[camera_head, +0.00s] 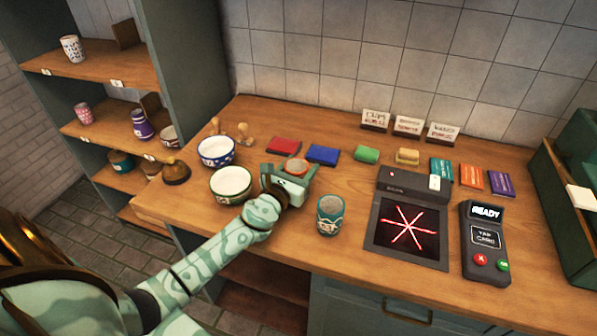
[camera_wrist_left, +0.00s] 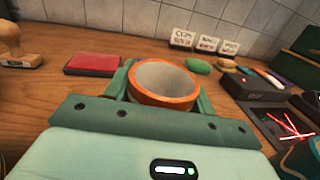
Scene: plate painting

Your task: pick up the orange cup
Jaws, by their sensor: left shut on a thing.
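The orange cup (camera_wrist_left: 164,98) has an orange rim and a pale grey inside. In the left wrist view it stands upright between the fingers of my left gripper (camera_wrist_left: 164,88), which is shut on it. In the head view only the top of the orange cup (camera_head: 296,166) shows above my left gripper (camera_head: 290,176). Its lower body is hidden, so I cannot tell if it touches the counter. My right gripper is not in view.
A green bowl (camera_head: 231,197) and a blue bowl (camera_head: 215,164) stand left of the gripper. A teal patterned cup (camera_head: 330,228) is to its right. Red (camera_head: 284,145) and blue (camera_head: 322,154) pads lie behind. A scanner (camera_head: 405,245) and card reader (camera_head: 485,262) sit further right.

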